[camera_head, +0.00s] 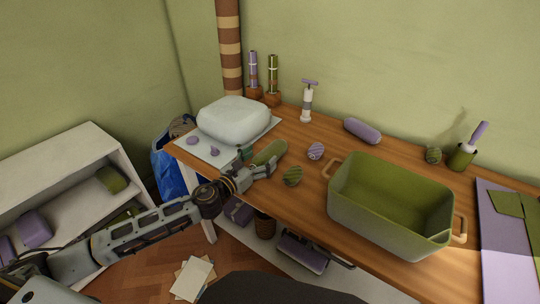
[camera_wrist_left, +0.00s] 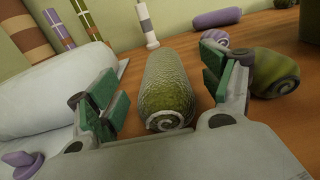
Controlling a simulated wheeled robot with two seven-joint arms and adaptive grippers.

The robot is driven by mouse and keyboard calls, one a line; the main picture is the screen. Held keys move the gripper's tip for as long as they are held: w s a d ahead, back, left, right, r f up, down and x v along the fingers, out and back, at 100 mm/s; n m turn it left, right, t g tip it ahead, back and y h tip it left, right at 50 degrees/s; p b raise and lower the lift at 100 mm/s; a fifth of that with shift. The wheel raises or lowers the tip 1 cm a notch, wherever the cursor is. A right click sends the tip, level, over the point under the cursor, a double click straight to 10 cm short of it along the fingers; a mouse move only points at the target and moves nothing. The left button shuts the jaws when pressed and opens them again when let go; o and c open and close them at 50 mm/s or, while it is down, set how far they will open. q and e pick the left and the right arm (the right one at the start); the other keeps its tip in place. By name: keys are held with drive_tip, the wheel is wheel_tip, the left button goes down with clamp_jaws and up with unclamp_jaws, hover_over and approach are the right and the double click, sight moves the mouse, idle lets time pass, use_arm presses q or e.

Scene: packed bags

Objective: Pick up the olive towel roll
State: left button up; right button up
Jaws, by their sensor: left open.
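The olive towel roll (camera_head: 270,152) lies on the wooden table in front of the white bag-like block, partly hidden by my gripper in the head view. In the left wrist view the towel roll (camera_wrist_left: 168,85) lies lengthwise away from me, its spiral end facing me. My left gripper (camera_head: 259,162) is open at the near end of the roll. My right gripper is not in view.
A striped olive roll (camera_head: 292,176) lies close to the right finger. The white puffy block (camera_head: 234,118) is at left, a green handled bin (camera_head: 390,213) at right.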

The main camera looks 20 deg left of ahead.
use_arm(q)
drive_tip(key=shift+x, duration=1.3)
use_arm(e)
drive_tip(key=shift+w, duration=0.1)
use_arm(q)
drive_tip(key=shift+c, duration=0.3)
drive_tip(key=c, duration=1)
drive_tip(key=shift+r, duration=0.1)
drive_tip(key=shift+r, duration=0.4)
wheel_tip(320, 180, up, 6)
drive_tip(key=p, duration=0.3)
drive_tip(key=shift+r, duration=0.1)
drive_tip(key=shift+r+p, duration=0.55)
drive_tip(key=shift+r, duration=0.9)
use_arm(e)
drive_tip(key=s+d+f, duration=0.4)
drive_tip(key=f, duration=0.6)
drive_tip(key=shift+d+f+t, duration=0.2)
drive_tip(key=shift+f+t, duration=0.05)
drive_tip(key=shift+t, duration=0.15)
